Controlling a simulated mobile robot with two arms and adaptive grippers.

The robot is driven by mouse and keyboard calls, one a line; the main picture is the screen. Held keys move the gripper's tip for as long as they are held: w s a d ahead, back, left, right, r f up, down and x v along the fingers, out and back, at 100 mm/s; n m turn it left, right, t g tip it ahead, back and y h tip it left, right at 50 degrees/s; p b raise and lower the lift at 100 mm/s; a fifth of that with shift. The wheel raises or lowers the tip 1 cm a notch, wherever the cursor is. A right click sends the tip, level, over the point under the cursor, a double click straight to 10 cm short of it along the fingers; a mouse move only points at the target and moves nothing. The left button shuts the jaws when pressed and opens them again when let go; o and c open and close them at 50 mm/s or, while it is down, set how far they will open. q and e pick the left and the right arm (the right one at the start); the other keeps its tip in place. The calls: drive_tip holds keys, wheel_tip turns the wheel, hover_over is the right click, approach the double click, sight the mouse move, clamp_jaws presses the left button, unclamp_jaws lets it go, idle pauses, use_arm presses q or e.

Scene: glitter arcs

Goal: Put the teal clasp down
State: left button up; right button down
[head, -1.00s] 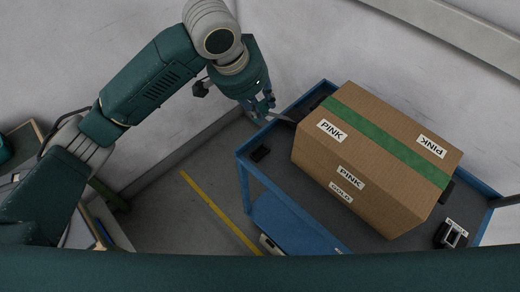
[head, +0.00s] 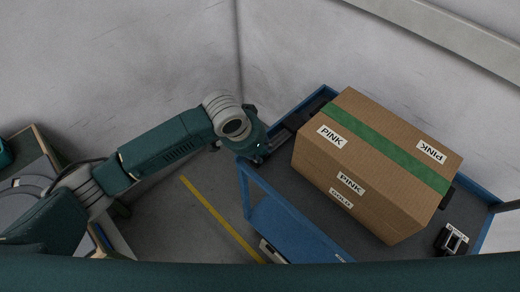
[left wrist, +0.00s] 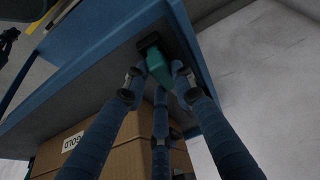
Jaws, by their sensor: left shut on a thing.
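The teal clasp (left wrist: 158,72) shows in the left wrist view between the fingers of my left gripper (left wrist: 160,82), which is shut on it. The clasp is just over the cart's grey top, close to a small black block (left wrist: 150,42); I cannot tell whether it touches the block or the surface. In the head view my left gripper (head: 262,151) is low over the cart's left corner, and the clasp is hidden there. My right gripper is not in view.
The blue cart (head: 243,185) has a raised rim. A large cardboard box (head: 385,165) with green tape and PINK labels fills its middle. A black-and-white device (head: 452,240) stands at the right end. A wall lies close behind the cart.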

use_arm(q)
drive_tip(key=shift+f, duration=0.1)
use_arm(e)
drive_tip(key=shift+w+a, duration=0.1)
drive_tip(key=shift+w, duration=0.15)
use_arm(q)
drive_tip(key=o, duration=0.9)
drive_tip(key=v, duration=1.2)
drive_tip(key=shift+a, duration=0.1)
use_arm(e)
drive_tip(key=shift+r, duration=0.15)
